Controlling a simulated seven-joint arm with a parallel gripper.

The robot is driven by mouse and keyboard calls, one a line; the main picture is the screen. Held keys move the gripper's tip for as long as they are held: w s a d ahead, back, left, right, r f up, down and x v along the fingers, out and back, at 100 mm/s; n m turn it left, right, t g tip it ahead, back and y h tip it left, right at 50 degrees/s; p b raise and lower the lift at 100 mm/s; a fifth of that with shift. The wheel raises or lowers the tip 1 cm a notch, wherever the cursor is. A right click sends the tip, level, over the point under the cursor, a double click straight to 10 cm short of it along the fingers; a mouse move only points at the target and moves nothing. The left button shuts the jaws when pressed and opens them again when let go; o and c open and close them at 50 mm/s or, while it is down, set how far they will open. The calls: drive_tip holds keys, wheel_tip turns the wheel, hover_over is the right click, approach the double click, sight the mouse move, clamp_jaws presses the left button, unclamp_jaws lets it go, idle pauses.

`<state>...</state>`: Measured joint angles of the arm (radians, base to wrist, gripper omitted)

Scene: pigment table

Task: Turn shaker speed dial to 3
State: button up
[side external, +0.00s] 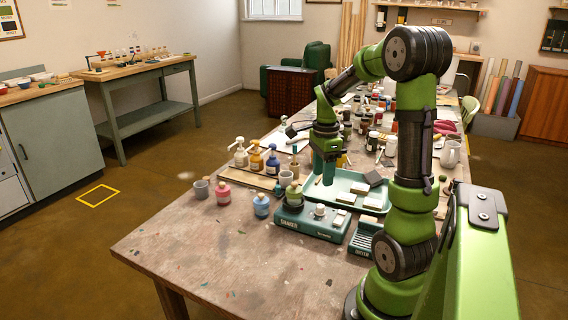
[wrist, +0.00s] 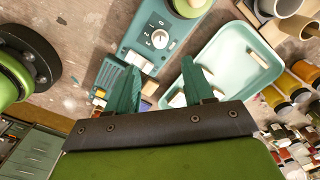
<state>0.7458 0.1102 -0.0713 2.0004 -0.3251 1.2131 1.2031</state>
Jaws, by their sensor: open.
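The shaker (side external: 310,222) is a teal box labelled SHAKER near the table's front. A round white dial (side external: 319,210) sits on its top. In the wrist view the shaker (wrist: 137,42) is at upper centre, and its dial (wrist: 160,38) has small digits beside it; I cannot tell which one it points at. A greenish cup (side external: 294,196) stands on the shaker's left part. My gripper (side external: 325,181) points down above and behind the dial. In the wrist view my gripper (wrist: 158,64) is open and empty, its teal fingers apart, with the dial beyond the tips.
A mint tray (side external: 348,188) with blocks lies behind the shaker. A ridged teal dryer (side external: 364,238) stands right of it. Pink (side external: 223,194) and blue (side external: 262,206) jars stand to the left, pump bottles (side external: 256,160) behind them. The table's front left is clear.

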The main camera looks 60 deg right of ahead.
sight(321, 205)
wheel_tip(321, 205, down, 10)
drive_tip(key=shift+f, duration=0.1)
idle(0.4)
clamp_jaws()
